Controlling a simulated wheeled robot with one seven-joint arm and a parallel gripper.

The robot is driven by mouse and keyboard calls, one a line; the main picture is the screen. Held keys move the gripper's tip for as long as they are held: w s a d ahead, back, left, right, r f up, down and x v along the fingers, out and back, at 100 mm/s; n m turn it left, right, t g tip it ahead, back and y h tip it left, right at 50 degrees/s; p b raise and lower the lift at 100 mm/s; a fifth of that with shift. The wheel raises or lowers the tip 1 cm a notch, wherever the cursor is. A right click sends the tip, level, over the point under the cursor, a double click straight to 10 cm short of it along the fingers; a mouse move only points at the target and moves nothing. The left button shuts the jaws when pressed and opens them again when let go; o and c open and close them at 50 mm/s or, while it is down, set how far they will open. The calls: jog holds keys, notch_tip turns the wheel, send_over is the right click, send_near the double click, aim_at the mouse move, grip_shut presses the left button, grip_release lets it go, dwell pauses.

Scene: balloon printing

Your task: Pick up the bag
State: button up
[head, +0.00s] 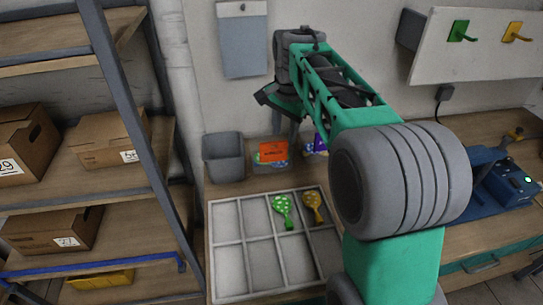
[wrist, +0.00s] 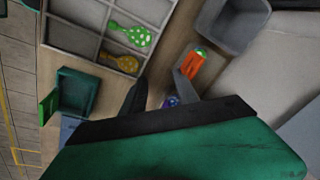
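A small bag with an orange label (head: 272,152) stands on the table against the wall, in the middle of the head view. Colourful bits show under its label. It also shows in the wrist view (wrist: 204,68), beside my right finger. A second bag, with a purple label (head: 320,142), stands to its right, partly hidden by my arm. In the wrist view a purple and blue piece of it (wrist: 170,102) shows between the bases of my fingers. My gripper (wrist: 161,80) is open, with its fingers apart, and points down above the bags. I cannot tell whether it touches either.
A grey bin (head: 223,157) stands left of the bags. A white divided tray (head: 228,240) in front holds a green balloon (head: 284,211) and a yellow balloon (head: 313,205), both spotted. A blue machine (head: 505,185) stands at the right. Shelves with cardboard boxes (head: 50,229) stand left.

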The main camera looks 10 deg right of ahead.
jog(key=w+f+m+g, duration=0.1)
jog(key=w+f+m, duration=0.3)
jog(key=w, duration=0.4)
jog(key=m+g, duration=0.1)
jog(key=m, duration=0.3)
send_over(275, 161)
notch_tip(275, 161, down, 7)
jog(key=f, duration=0.2)
jog(key=f+p, duration=0.1)
jog(key=f, duration=0.5)
jog(key=shift+w, duration=0.25)
grip_shut()
